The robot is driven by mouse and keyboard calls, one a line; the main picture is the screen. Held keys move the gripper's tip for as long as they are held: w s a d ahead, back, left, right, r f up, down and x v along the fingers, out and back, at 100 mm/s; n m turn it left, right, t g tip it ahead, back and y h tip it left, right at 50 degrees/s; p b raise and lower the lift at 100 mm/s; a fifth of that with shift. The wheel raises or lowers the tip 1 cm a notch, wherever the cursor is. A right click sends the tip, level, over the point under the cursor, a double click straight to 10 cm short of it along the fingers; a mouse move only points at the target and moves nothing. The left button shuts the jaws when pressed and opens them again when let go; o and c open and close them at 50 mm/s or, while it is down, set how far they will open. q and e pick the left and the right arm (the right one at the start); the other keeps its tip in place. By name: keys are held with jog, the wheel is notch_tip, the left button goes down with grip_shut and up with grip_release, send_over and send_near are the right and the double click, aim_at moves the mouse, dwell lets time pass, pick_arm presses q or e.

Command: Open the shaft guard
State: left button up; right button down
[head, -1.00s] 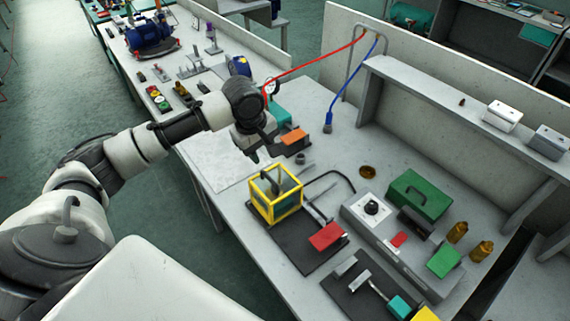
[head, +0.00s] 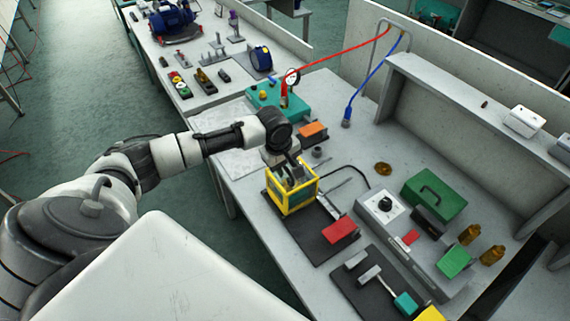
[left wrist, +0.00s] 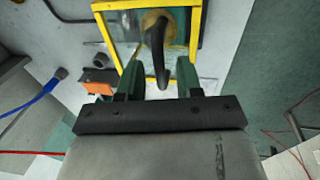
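The shaft guard (head: 292,200) is a clear box with yellow edges, standing shut-looking on a dark base plate (head: 318,238) on the bench. In the left wrist view its yellow frame (left wrist: 196,28) and a dark curved handle (left wrist: 156,45) show. My left gripper (head: 288,170) is just above the guard's top. In the left wrist view its two green fingers (left wrist: 159,80) are apart, with the handle's end between or just beyond them; I cannot tell if they touch it. My right gripper is not in view.
A red block (head: 341,229) sits on the same base plate. An orange block (head: 313,130) and a teal unit (head: 270,95) stand behind. A grey control box with a dial (head: 385,205) and a green case (head: 433,194) are to the right.

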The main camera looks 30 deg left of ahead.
pick_arm(q)
grip_shut()
jog(key=shift+w, duration=0.1)
jog(key=w+d, duration=0.4)
jog(key=w, duration=0.7)
jog(key=shift+w+d+b, duration=0.35)
jog(key=shift+d+b, duration=0.05)
jog(key=shift+b, duration=0.05)
jog(key=shift+o, duration=0.6)
grip_release()
jog(key=shift+s, duration=0.1)
notch_tip(320, 180, up, 11)
jog(key=s+b, duration=0.1)
jog(key=s, duration=0.1)
jog(key=shift+a+f, duration=0.15)
jog(key=shift+a, duration=0.3)
